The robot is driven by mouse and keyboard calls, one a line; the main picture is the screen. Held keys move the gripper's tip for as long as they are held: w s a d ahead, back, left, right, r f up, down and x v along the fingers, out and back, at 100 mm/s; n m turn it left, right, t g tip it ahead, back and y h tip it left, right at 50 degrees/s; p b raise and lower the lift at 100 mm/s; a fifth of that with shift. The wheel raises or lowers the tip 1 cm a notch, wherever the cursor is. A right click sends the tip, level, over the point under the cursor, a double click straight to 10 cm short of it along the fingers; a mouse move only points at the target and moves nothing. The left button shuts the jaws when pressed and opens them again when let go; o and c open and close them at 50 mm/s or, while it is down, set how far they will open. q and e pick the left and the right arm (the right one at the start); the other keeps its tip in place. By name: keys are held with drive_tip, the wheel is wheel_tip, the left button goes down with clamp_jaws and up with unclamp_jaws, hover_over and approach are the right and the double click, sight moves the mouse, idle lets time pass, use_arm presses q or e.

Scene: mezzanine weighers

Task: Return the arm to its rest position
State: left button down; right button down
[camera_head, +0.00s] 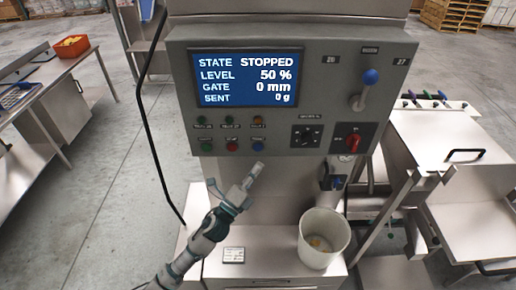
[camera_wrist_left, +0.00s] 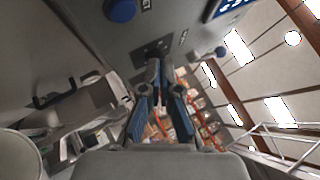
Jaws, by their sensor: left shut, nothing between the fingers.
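My left arm comes in from the lower left in the head view. Its gripper (camera_head: 256,169) is shut and empty, its tip pointing up just below the blue button (camera_head: 257,146) on the grey control panel (camera_head: 290,60). Whether it touches the panel I cannot tell. In the left wrist view the fingers (camera_wrist_left: 154,68) are closed together, and a blue button (camera_wrist_left: 121,10) shows on the panel above them. The panel screen (camera_head: 245,78) reads STOPPED, level 50 %, gate 0 mm, sent 0 g. My right gripper is not in view.
A white bucket (camera_head: 325,238) with some orange-yellow material inside stands on the steel shelf (camera_head: 270,262), right of my arm. A small label plate (camera_head: 233,255) lies near my forearm. A steel bench (camera_head: 62,85) with a red bin (camera_head: 71,46) stands left. Open floor (camera_head: 110,190) lies between.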

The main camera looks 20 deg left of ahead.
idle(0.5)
use_arm(q)
drive_tip(key=w+a+f+n+g+y, duration=0.2)
drive_tip(key=a+f+n+y, duration=0.15)
drive_tip(key=f, duration=1.05)
drive_tip(key=w+a+f+n+g+y, duration=0.25)
drive_tip(key=f+n, duration=0.25)
drive_tip(key=f, duration=0.8)
drive_tip(key=s+a+f+n+g+y, duration=0.1)
drive_tip(key=s+a+f+n+g, duration=0.2)
drive_tip(key=f, duration=0.7)
drive_tip(key=s+f+n+g+y, duration=0.15)
drive_tip(key=s+f, duration=0.25)
drive_tip(key=f, duration=0.6)
drive_tip(key=s+a+f+n+g, duration=0.2)
drive_tip(key=s+f+n+g, duration=0.35)
drive_tip(key=s+f, duration=1.4)
drive_tip(key=s+d+f+n+g, duration=0.1)
drive_tip(key=s+f, duration=0.4)
drive_tip(key=s, duration=0.9)
drive_tip(key=s+d+f+n+g, duration=0.1)
drive_tip(key=s+f+n+g, duration=0.3)
drive_tip(key=s, duration=1)
wheel_tip(320, 180, down, 2)
drive_tip(key=shift+s+d+y, duration=0.3)
drive_tip(key=shift+s+y, duration=0.1)
drive_tip(key=shift+y, duration=0.05)
